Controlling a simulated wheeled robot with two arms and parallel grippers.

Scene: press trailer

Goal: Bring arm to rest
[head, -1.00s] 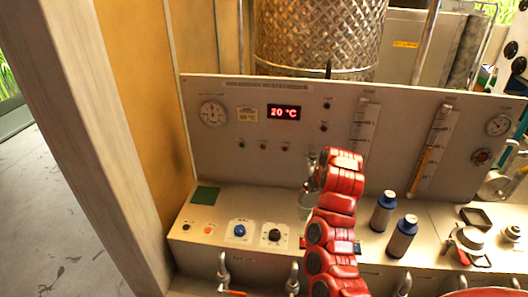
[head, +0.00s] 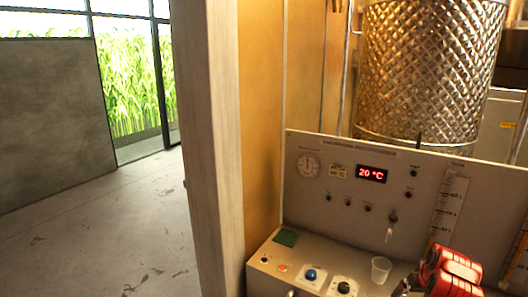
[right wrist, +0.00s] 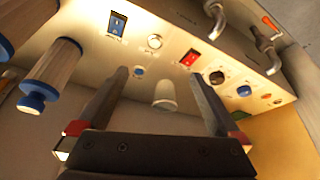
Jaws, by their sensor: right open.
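My right arm shows at the lower right of the head view. Its gripper (head: 404,287) is low at the picture's edge, just right of a small whitish cup (head: 381,268). In the right wrist view the gripper (right wrist: 160,76) is open, with its two dark fingers wide apart. The cup (right wrist: 165,96) shows between and beyond the fingers, standing on the control panel (right wrist: 75,20); I see no finger touching it. My left gripper is in neither view.
The control panel's upright board (head: 330,215) carries a gauge and a red 20 °C display (head: 371,174). A patterned metal tank (head: 430,70) stands behind it. Blue-capped bottles (right wrist: 52,75) are at the left of the wrist view. A pale post (head: 212,150) and open floor (head: 100,230) lie left.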

